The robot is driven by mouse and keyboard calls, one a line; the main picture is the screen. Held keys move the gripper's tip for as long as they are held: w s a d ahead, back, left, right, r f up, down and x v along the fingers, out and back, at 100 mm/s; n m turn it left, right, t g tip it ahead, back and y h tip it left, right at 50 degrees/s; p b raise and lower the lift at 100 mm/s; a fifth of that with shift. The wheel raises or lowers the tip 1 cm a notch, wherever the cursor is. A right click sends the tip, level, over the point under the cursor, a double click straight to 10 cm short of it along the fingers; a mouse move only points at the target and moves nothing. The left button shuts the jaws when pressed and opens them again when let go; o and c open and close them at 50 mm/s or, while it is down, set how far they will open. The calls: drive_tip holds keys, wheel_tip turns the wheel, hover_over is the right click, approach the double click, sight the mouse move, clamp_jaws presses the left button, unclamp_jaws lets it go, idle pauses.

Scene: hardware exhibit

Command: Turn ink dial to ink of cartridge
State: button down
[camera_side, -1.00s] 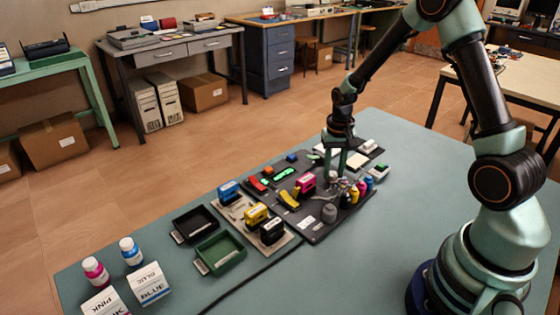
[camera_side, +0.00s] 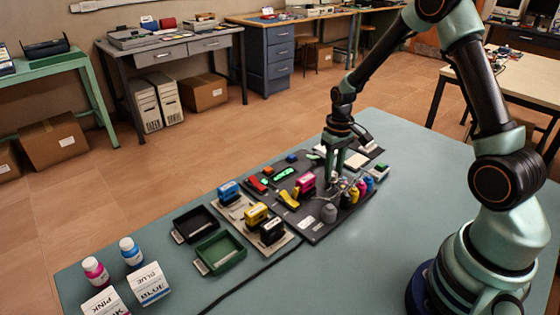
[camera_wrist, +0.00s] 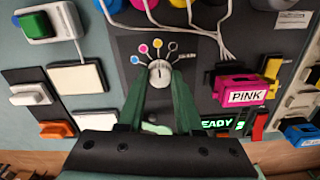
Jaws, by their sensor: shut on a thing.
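In the wrist view the ink dial (camera_wrist: 160,72) is a small pale round knob on a dark panel. Blue, pink, yellow and black dots and a text label fan out around its far side, joined to it by thin lines. My gripper (camera_wrist: 160,83) has its green fingers shut on the dial; which dot the pointer faces is hard to tell. A pink cartridge (camera_wrist: 240,90) labelled PINK sits on the panel to the right, and also shows in the side view (camera_side: 305,183). In the side view my gripper (camera_side: 335,178) reaches down to the panel and hides the dial.
Small ink bottles (camera_side: 354,192) with tubes stand close to my gripper. Blue, yellow (camera_side: 256,213) and black cartridges stand on a pale tray to the left. A black bin (camera_side: 195,224) and a green bin (camera_side: 221,253) lie farther left. A lit green display (camera_wrist: 222,123) reads READY.

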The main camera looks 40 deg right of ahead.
drive_tip(key=n, duration=0.5)
drive_tip(key=shift+d+n, duration=0.15)
drive_tip(key=shift+n, duration=0.25)
idle(0.4)
drive_tip(key=c, duration=0.6)
unclamp_jaws()
wheel_tip(320, 180, up, 12)
drive_tip(key=shift+w+r, duration=0.1)
